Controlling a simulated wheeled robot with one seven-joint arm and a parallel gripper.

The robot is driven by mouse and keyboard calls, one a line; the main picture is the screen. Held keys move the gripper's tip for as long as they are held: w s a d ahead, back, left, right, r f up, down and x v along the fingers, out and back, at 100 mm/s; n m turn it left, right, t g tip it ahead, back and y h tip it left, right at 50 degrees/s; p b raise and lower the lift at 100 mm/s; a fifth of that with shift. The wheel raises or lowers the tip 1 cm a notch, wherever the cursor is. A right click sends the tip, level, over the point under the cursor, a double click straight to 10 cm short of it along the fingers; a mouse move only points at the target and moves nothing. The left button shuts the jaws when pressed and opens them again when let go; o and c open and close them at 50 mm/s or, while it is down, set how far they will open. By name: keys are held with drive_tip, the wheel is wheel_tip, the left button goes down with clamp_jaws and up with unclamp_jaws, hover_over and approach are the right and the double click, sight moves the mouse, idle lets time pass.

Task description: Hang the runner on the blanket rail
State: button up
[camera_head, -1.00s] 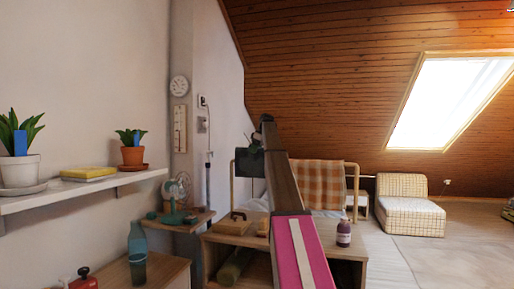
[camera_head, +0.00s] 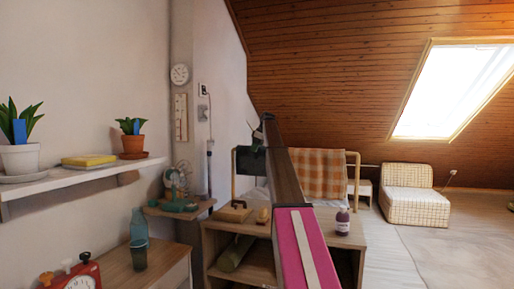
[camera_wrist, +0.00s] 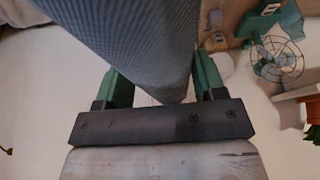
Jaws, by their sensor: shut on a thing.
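My gripper (camera_wrist: 163,82) shows in the wrist view, with green fingers shut on the runner, a blue-grey finely woven cloth (camera_wrist: 140,35). The cloth fills the upper middle and covers much of what lies behind it. In the head view, a dark grey cloth (camera_head: 250,161) shows just left of the far end of my arm, overlapping the left part of the wooden blanket rail (camera_head: 355,170). My gripper's fingers are not clear there. Whether the cloth touches the rail cannot be told. An orange checked blanket (camera_head: 318,172) hangs over the rail's middle.
A low wooden shelf unit (camera_head: 345,236) stands before the rail, with a purple bottle (camera_head: 342,221) on it. A fan (camera_head: 178,188) stands on a small wall shelf. A potted-plant shelf (camera_head: 90,178) juts out at left. Open floor lies at right.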

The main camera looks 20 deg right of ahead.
drive_tip(key=o, duration=1.4)
